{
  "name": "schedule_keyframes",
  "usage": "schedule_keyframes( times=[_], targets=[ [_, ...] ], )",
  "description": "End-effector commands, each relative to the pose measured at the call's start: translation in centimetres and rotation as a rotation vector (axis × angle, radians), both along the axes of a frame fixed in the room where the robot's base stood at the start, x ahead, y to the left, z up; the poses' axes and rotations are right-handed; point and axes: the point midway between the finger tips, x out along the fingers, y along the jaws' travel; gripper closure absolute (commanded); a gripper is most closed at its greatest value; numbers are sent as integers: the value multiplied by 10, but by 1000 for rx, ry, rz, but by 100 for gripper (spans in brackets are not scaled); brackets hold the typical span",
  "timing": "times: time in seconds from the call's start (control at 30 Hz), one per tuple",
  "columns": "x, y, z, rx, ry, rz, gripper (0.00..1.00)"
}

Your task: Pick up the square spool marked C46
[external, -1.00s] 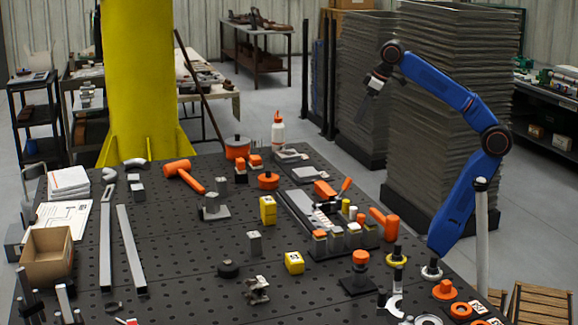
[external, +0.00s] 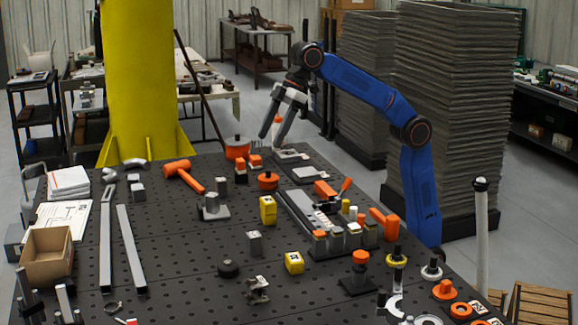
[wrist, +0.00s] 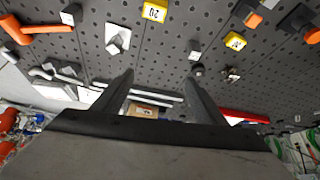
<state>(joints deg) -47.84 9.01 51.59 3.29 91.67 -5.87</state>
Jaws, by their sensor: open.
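No C46 marking is legible in either view, so I cannot tell which part is the square spool. Small grey square-sided pieces stand on the perforated table: one block (external: 254,243) near the middle, also in the wrist view (wrist: 195,50), and one on a plate (external: 211,204), also in the wrist view (wrist: 117,38). A metallic part (external: 258,290) stands nearer the front.
An orange mallet (external: 183,176), long metal bars (external: 131,248) and a cardboard box (external: 47,257) lie on the left. A crowded fixture (external: 318,215) with orange parts stands right of centre. A yellow column (external: 137,80) stands behind the table.

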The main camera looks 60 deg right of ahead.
Motion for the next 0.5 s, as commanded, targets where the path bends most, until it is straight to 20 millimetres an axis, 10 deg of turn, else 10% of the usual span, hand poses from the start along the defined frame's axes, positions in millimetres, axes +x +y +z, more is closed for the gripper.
schedule_keyframes(
  times=[0.2,0.5],
  targets=[
    [-40,128,-24,9,-5,175,35],
    [-95,225,-48,21,-12,316,35]
  ],
)
